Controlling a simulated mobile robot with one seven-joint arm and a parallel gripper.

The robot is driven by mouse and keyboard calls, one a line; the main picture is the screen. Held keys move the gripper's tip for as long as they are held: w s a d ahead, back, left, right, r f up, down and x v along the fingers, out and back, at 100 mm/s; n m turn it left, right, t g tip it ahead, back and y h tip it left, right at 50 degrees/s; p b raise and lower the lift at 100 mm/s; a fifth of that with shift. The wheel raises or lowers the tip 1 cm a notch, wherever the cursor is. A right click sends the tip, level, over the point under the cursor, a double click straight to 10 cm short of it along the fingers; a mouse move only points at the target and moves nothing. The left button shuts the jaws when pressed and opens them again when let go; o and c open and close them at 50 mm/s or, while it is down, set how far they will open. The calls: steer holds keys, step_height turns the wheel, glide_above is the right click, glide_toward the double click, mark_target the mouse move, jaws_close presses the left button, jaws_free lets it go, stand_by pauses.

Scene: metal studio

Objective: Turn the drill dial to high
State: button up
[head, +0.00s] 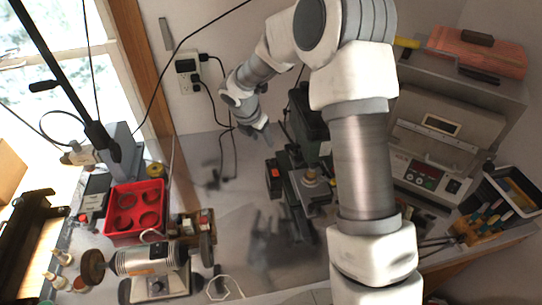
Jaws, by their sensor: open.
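A dark green machine that looks like a small drill press (308,118) stands on the bench in the middle, partly hidden behind my arm. A small red-orange switch (275,172) shows on its left side. I cannot make out a dial or its setting on it. My gripper (266,130) is small in the picture, to the left of the machine's upper part and above the bench. It is open, with nothing seen between its fingers. I cannot tell how far it is from the machine in depth.
A polishing motor (150,260) with a knob on its base stands at lower left, near a red tray (134,208). A grey control box (440,170) and a tool holder (483,226) stand at right. Cables hang from the wall outlet (187,75). Bench left of the machine is partly clear.

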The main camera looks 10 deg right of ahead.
mark_target(272, 160)
steer(key=p+x, duration=0.1)
steer(key=x, duration=1.3)
jaws_close()
